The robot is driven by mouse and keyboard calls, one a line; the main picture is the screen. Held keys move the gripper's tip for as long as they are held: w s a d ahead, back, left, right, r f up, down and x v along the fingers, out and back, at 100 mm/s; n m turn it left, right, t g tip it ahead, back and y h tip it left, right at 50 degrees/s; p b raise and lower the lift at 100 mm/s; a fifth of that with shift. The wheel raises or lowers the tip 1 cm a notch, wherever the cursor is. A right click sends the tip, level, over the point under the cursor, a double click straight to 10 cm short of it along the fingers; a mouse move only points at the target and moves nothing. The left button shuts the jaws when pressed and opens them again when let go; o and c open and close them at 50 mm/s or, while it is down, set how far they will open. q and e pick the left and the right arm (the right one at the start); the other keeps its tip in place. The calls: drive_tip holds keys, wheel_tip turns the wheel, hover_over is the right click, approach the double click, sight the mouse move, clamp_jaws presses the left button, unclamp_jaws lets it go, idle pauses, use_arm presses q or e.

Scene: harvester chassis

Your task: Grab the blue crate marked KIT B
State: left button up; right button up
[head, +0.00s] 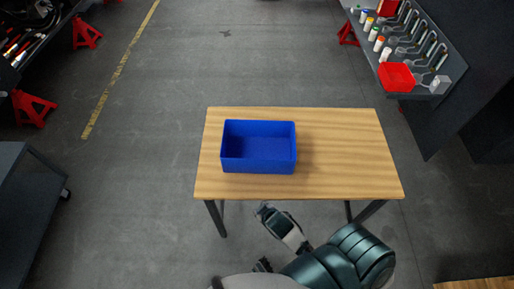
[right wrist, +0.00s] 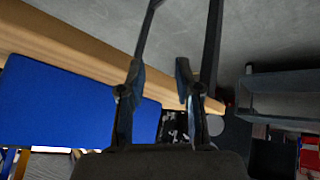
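The blue crate (head: 258,165) is an open-topped box, seemingly empty, on the left half of the wooden table (head: 345,150). No KIT B marking is readable. My right gripper (head: 266,212) is in front of the table's near edge, below the crate in the head view and apart from it. In the right wrist view my right gripper's fingers (right wrist: 160,72) stand apart with nothing held between them. A plain blue face, apparently the crate (right wrist: 50,105), shows left of and behind the fingers. My left gripper cannot be made out.
The table's right half is bare. A shelf (head: 425,90) with a red bin (head: 396,77), bottles and tools stands at upper right. Red jack stands (head: 33,107) and a dark cart (head: 30,200) are on the left. The floor around the table is clear.

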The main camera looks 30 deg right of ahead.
drive_tip(key=w+a+r+n+t+y, duration=0.2)
drive_tip(key=w+a+r+n+t, duration=0.15)
drive_tip(key=w+r+t, duration=0.55)
drive_tip(key=w+a+r+n+t+y, duration=0.2)
drive_tip(key=w+r+n, duration=0.45)
drive_tip(key=r, duration=0.65)
drive_tip(key=a+r+n+g+y, duration=0.2)
drive_tip(key=a+r+n+y, duration=0.75)
drive_tip(key=n+y, duration=0.3)
drive_tip(key=s+a+r+n+g+y, duration=0.2)
drive_tip(key=a+n+g+y, duration=0.2)
drive_tip(key=n+g, duration=0.4)
drive_tip(key=n+g+h, duration=0.8)
drive_tip(key=n+h, duration=0.6)
drive_tip(key=h, duration=0.6)
approach(257, 160)
drive_tip(key=shift+m, duration=0.25)
drive_tip(key=f, duration=0.9)
drive_tip(key=shift+w, duration=0.2)
drive_tip(key=shift+d+f, duration=0.15)
drive_tip(key=shift+f, duration=0.25)
wheel_tip(257, 160, down, 5)
drive_tip(key=shift+d+p, duration=0.15)
drive_tip(key=shift+p, duration=0.15)
use_arm(q)
drive_tip(key=shift+s+a+f, duration=0.2)
drive_tip(key=shift+s+f, duration=0.05)
drive_tip(key=shift+s, duration=0.2)
drive_tip(key=shift+s+a+f, duration=0.2)
drive_tip(key=shift+s, duration=0.25)
